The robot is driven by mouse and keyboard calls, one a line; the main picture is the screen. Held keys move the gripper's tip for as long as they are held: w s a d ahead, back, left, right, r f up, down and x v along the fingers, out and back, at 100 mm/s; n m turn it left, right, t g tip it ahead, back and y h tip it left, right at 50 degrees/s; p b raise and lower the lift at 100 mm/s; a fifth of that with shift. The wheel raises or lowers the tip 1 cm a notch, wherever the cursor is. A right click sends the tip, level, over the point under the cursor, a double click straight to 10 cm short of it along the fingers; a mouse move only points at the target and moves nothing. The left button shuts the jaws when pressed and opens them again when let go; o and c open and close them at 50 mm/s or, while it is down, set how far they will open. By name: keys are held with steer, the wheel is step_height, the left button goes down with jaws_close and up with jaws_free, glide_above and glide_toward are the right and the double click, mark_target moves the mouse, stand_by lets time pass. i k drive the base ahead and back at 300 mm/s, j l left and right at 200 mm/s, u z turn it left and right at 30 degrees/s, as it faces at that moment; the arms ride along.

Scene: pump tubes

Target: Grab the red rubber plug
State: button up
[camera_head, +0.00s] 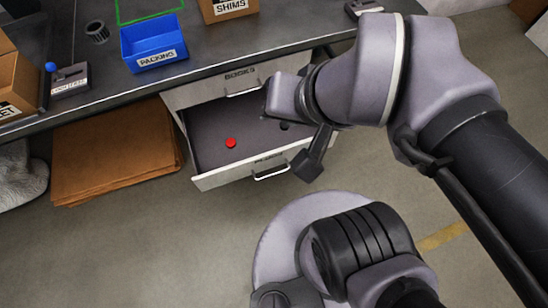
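The red rubber plug (230,143) is a small red round piece. It lies on the grey floor of an open drawer (206,182), left of the drawer's middle. My gripper (290,150) is over the right part of the drawer, to the right of the plug and apart from it. One dark finger points down near the drawer's front right corner. The rest of the gripper is partly hidden by my arm, so its opening is not clear. A small dark round thing (284,126) lies in the drawer near the gripper.
A dark workbench (210,66) runs above the drawer. Floor in front is clear.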

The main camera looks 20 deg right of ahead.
mark_target(231, 143)
steer(key=i+j, duration=0.1)
steer(key=j, duration=0.2)
steer(key=i+j, duration=0.15)
steer(key=j, duration=0.2)
steer(key=i+j, duration=0.1)
steer(key=j, duration=0.2)
steer(key=i+j, duration=0.1)
steer(key=j, duration=0.25)
